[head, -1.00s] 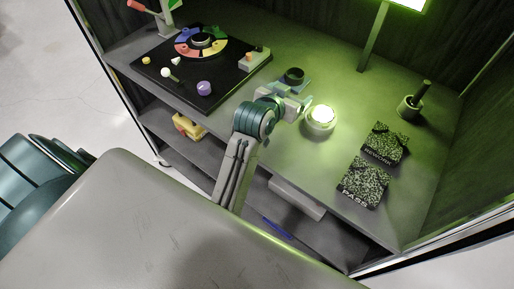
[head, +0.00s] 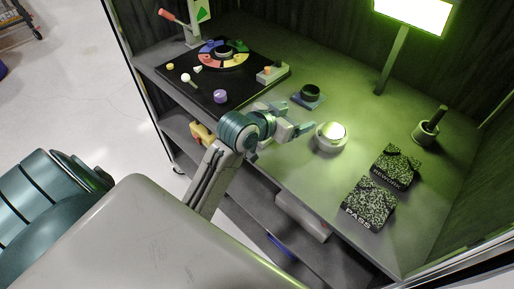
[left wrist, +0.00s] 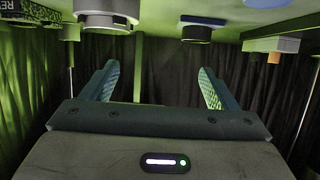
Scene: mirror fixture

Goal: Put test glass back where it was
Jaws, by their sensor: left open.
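A round white holder (head: 324,148) with a shiny pale disc (head: 335,131) on top stands on the bench near the middle. A dark round piece (head: 311,91) sits on a blue square base (head: 308,102) behind it. I cannot tell which of these is the test glass. My left gripper (head: 297,118) is open and empty, just left of the white holder and in front of the blue base. In the left wrist view the scene is upside down: the open fingers (left wrist: 157,78) have nothing between them, and the white holder (left wrist: 108,14) and dark piece (left wrist: 197,32) show at the top. My right gripper is out of view.
A black board (head: 205,88) with a coloured ring and small parts lies at the left. Two dark speckled pads marked REWORK (head: 396,165) and PASS (head: 370,201) lie at the right. A cup with a dark handle (head: 427,131) and a lamp post (head: 392,62) stand behind.

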